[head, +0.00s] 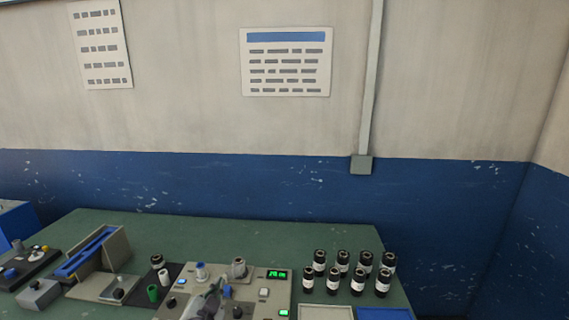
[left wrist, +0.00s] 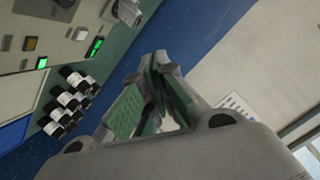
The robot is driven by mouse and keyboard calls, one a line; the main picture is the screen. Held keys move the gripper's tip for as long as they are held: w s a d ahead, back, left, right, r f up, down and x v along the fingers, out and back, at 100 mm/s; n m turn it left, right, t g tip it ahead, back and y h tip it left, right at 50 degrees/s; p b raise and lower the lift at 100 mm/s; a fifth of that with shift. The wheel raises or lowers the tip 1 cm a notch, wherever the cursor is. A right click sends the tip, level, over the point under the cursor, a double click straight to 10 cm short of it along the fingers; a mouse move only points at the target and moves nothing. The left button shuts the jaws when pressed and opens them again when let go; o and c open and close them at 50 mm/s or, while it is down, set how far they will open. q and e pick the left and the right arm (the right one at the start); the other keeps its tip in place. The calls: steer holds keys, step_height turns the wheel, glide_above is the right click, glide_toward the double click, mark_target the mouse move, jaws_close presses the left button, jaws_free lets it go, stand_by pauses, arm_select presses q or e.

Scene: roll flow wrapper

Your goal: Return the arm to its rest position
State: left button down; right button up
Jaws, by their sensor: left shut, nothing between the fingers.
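My left gripper (head: 214,291) shows at the bottom of the head view, in front of the grey control panel (head: 262,296) with green displays. In the left wrist view the same gripper (left wrist: 159,62) has its green-padded fingers together at the tips, with nothing between them. The control panel (left wrist: 40,25) shows at the upper left there. In the head view the gripper overlaps the panel's lower middle; I cannot tell whether it touches it. My right gripper is not in view.
Several black bottles with white labels (head: 341,262) stand right of the panel on the green table (head: 190,228). The table's back strip is clear.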

arm_select(q)
steer(key=s+a+f+n+g, duration=0.2)
steer(key=s+f+g, duration=0.5)
steer(key=s, duration=0.4)
steer(key=s+a+f+n+g, duration=0.2)
steer(key=s+f+n+g, duration=0.15)
steer(key=s+f, duration=0.65)
steer(key=s+f+m+g, duration=0.1)
steer(key=s+f, duration=0.1)
steer(key=f, duration=1.4)
steer(key=s+f+g, duration=0.1)
steer(key=s+f, duration=0.1)
steer(key=f, duration=1.5)
steer(key=s+a+f, duration=0.2)
steer(key=s+f, duration=0.7)
steer(key=s, duration=0.1)
steer(key=s+a+f+g, duration=0.1)
steer(key=s+f, duration=0.8)
steer(key=s, duration=0.2)
steer(key=shift+s+a+f, duration=0.2)
steer(key=shift+a, duration=0.2)
